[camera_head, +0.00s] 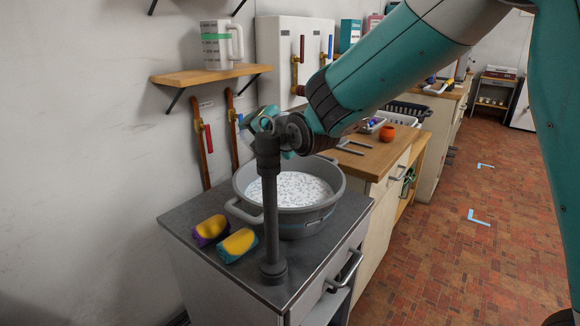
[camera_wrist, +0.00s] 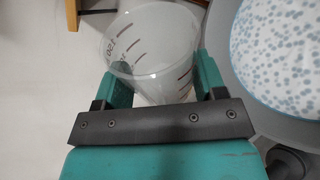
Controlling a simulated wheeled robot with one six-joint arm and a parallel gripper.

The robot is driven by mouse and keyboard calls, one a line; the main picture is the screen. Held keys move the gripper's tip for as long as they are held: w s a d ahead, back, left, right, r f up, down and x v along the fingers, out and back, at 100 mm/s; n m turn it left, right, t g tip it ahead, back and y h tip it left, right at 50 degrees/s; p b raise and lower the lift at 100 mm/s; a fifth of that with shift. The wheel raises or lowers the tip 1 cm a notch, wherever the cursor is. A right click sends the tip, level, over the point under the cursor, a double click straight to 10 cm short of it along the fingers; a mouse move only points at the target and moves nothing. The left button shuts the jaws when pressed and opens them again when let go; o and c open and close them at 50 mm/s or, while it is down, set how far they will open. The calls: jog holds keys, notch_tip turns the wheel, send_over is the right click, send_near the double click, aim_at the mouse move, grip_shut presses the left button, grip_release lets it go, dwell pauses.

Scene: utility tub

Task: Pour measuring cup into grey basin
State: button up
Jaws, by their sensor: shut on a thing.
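A clear measuring cup (camera_wrist: 150,40) with red marks sits between the two teal fingers of my gripper (camera_wrist: 160,75) in the wrist view. My gripper is shut on it. In the head view my gripper (camera_head: 270,122) is above the back left of the grey basin (camera_head: 305,222), partly behind a dark post; the cup is hard to make out there. The basin stands on the dark counter and holds white, blue-speckled contents. In the wrist view the basin's rim (camera_wrist: 237,75) is to the right of the cup. Whether the cup holds anything is unclear.
A dark upright post (camera_head: 270,210) stands at the counter's front, before the basin. Two yellow-topped sponges (camera_head: 237,245) (camera_head: 210,230) lie left of it. A wooden shelf (camera_head: 205,75) with a green-banded jug (camera_head: 213,48) is on the wall. A wooden worktop (camera_head: 365,155) lies behind.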

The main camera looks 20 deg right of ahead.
notch_tip(320, 180, up, 4)
jog(key=shift+r+p, duration=0.25)
jog(key=shift+p, duration=0.95)
jog(key=shift+a+r+n+h, duration=0.25)
jog(key=shift+r+n+h, duration=0.25)
jog(key=shift+n, duration=0.5)
jog(key=shift+s+a+r+n+t+h+p, duration=0.1)
jog(key=shift+a+r+n+t+h+p, duration=0.15)
jog(key=shift+r+n+p, duration=0.25)
jog(key=shift+s+a+r+n+t+h+p, duration=0.15)
jog(key=shift+a+r+n+h+p, duration=0.15)
jog(key=shift+r, duration=0.25)
jog(key=shift+a+r+n, duration=0.25)
jog(key=shift+n, duration=0.05)
jog(key=shift+s+a+f+n+t+h+p, duration=0.1)
jog(key=shift+a+f+n+t+h+p, duration=0.15)
jog(key=shift+a+n, duration=0.2)
jog(key=shift+s+a+f+n+t+h+p, duration=0.15)
jog(key=shift+a+n+h, duration=0.15)
jog(key=shift+n, duration=0.15)
jog(key=shift+s+a+r+n+t+h+p, duration=0.1)
jog(key=shift+a+r+n+t+h+p, duration=0.4)
jog(key=shift+n+p, duration=0.5)
jog(key=shift+a, duration=0.1)
